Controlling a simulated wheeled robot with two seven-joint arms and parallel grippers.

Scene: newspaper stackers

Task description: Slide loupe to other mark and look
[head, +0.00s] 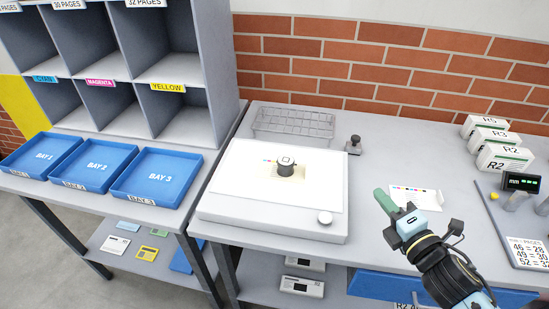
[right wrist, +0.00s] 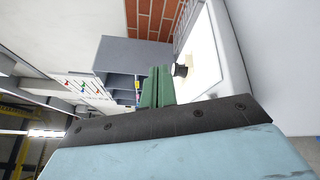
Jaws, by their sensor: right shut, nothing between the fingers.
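The loupe (head: 286,167), a small dark cylinder with a pale top, stands upright on the white sheet on the light table (head: 215,207). Small coloured marks (head: 267,161) show just left of it, and a pale yellowish patch lies around its base. My right gripper (head: 380,194) is shut and empty, to the right of the light table and apart from the loupe. In the right wrist view its green fingers (right wrist: 157,88) are together, and the loupe (right wrist: 180,70) shows beyond them. My left gripper is not in view.
A white knob (head: 325,218) sits at the light table's front right corner. A clear tray (head: 293,124) lies behind it, and a small dark stamp-like object (head: 354,145) stands to its right. Blue bay trays (head: 157,177) are at left; white boxes (head: 505,158) stand at right.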

